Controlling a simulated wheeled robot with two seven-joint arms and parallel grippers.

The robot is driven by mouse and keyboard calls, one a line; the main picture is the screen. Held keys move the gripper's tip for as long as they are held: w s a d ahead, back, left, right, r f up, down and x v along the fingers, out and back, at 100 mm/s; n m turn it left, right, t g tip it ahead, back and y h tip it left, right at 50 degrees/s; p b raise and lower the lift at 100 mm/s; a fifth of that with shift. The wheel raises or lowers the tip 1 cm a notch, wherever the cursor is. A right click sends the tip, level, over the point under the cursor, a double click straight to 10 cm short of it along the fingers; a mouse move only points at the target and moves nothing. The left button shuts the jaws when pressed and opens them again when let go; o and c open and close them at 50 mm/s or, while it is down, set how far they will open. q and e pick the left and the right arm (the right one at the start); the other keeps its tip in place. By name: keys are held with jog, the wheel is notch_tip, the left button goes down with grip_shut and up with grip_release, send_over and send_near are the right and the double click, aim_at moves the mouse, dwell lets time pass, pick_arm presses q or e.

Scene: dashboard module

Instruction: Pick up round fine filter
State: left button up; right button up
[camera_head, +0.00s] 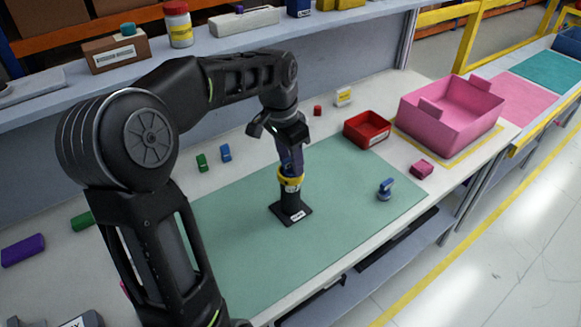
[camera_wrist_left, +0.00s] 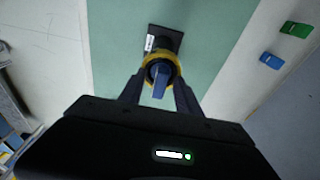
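A black stand (camera_head: 291,210) with a flat square base and a white label stands upright on the green mat. A yellow ring (camera_head: 290,180) sits at its top, with a blue upright piece (camera_wrist_left: 160,80) in its middle. No part is marked by name, so I cannot tell for sure which is the round fine filter. My left gripper (camera_head: 290,165) points down over the stand's top. In the left wrist view its two fingers (camera_wrist_left: 159,92) are apart, one on each side of the blue piece, with gaps showing. My right gripper is not in view.
A small blue part (camera_head: 386,189) lies on the right of the green mat (camera_head: 350,225). A red tray (camera_head: 367,128), a pink bin (camera_head: 452,112) and a small pink block (camera_head: 422,169) stand to the right. Green and blue blocks (camera_head: 225,153) lie behind the mat. A shelf runs along the back.

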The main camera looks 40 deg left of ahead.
pick_arm(q)
jog(key=shift+c, duration=0.2)
dwell(0.3)
grip_shut()
dwell(0.4)
